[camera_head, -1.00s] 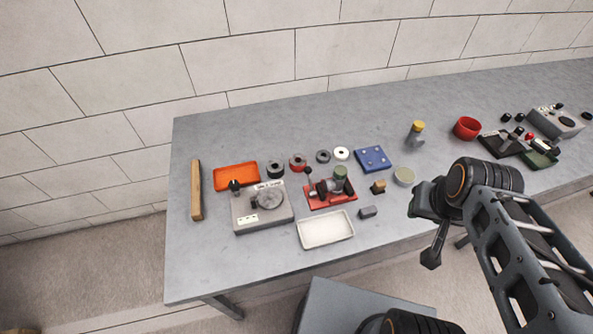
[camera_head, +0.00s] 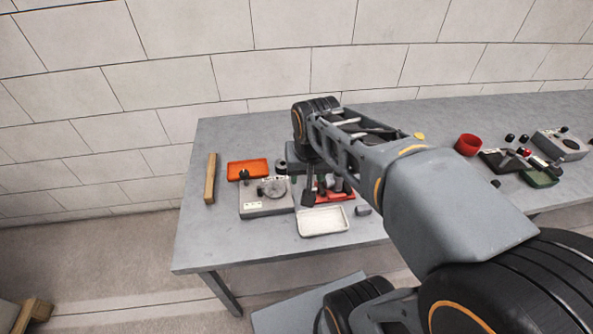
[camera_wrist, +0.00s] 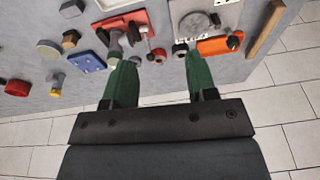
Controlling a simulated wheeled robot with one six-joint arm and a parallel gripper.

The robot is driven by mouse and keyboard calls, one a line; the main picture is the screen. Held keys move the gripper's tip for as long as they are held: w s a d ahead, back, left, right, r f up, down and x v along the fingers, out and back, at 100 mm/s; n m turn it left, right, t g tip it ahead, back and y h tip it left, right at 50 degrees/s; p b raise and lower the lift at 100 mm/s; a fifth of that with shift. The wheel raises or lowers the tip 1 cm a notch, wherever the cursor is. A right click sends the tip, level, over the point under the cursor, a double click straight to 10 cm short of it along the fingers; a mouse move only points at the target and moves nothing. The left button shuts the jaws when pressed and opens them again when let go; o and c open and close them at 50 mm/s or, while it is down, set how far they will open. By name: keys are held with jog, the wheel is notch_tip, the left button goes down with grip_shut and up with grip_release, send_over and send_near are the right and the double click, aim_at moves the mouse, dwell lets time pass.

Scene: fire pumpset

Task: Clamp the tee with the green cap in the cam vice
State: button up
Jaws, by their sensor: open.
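The red cam vice (camera_wrist: 133,22) is on the bench, at the upper middle of the wrist view. In the head view its red base (camera_head: 338,193) shows partly behind my arm. A grey tee (camera_wrist: 115,42) stands at the vice in the wrist view, just above the tip of my left finger. Its green cap is not clear now, and I cannot tell whether the jaws grip it. My gripper (camera_wrist: 160,72) is open and empty, its two green fingers wide apart. In the head view my gripper (camera_head: 302,182) is over the bench by the vice, partly hidden by my arm.
A grey machine (camera_head: 265,200), an orange tray (camera_head: 248,169) and a wooden bar (camera_head: 210,178) lie left of the vice. A white tray (camera_head: 323,221) is in front. A blue plate (camera_wrist: 87,61), a yellow-capped fitting (camera_wrist: 56,84) and a red cup (camera_head: 468,144) stand to its other side.

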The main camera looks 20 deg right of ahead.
jog(key=w+d+f+m+g, duration=0.25)
jog(key=w+d+m, duration=0.2)
jog(key=w, duration=0.55)
jog(key=w+d+f+m+g, duration=0.2)
jog(key=w+d+f+m, duration=0.15)
jog(key=w+m, duration=0.4)
jog(key=shift+n+h, duration=0.3)
jog(key=shift+n, duration=0.4)
jog(key=f, duration=0.4)
jog(key=f+p, duration=0.1)
jog(key=f, duration=0.3)
jog(key=d+f, duration=0.1)
jog(key=f, duration=0.3)
jog(key=shift+s+f, duration=0.15)
jog(key=shift+f, duration=0.05)
grip_shut()
